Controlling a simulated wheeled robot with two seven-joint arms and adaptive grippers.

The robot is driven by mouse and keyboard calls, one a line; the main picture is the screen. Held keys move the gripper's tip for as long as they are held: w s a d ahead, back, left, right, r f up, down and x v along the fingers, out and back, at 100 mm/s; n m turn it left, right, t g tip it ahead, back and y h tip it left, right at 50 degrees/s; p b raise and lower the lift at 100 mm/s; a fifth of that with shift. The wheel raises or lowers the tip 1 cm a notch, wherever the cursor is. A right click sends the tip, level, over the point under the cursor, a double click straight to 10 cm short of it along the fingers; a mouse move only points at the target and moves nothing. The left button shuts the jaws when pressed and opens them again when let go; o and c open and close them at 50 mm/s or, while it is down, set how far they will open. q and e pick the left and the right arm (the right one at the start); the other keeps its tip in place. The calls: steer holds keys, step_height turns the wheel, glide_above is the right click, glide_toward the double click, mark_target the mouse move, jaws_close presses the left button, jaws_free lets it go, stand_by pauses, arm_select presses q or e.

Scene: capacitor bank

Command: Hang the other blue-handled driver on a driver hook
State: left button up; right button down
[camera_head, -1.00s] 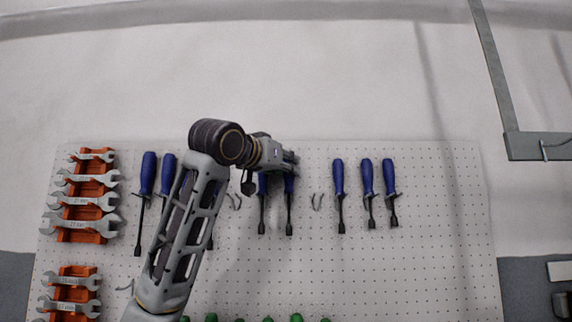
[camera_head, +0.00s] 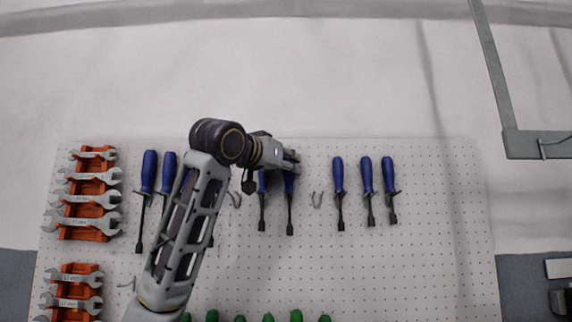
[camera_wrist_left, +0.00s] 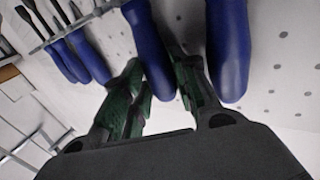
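Two blue-handled drivers, the left one (camera_head: 262,213) and the right one (camera_head: 289,213), hang upright side by side at the middle of the pegboard. My left gripper (camera_head: 294,161) is at their handles and hides part of them in the head view. In the left wrist view, the gripper's green-padded fingers (camera_wrist_left: 160,82) stand apart, one on each side of a blue handle (camera_wrist_left: 145,30). A second blue handle (camera_wrist_left: 229,50) is just outside the right finger. Empty hooks show left (camera_head: 235,200) and right (camera_head: 317,199) of this pair. My right gripper is out of view.
Three blue-handled drivers (camera_head: 367,177) hang to the right. More blue drivers (camera_head: 148,172) hang at left, partly behind my left arm. Wrenches on orange racks (camera_head: 86,234) fill the board's left side. Green handles (camera_head: 296,316) show at the bottom edge. The pegboard's right side (camera_head: 445,230) is clear.

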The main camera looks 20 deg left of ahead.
arm_select(q)
steer(key=shift+o, duration=1.2)
steer(key=shift+w+f, duration=0.1)
steer(key=shift+w, duration=0.05)
steer(key=shift+a, duration=0.15)
steer(key=v, duration=1.2)
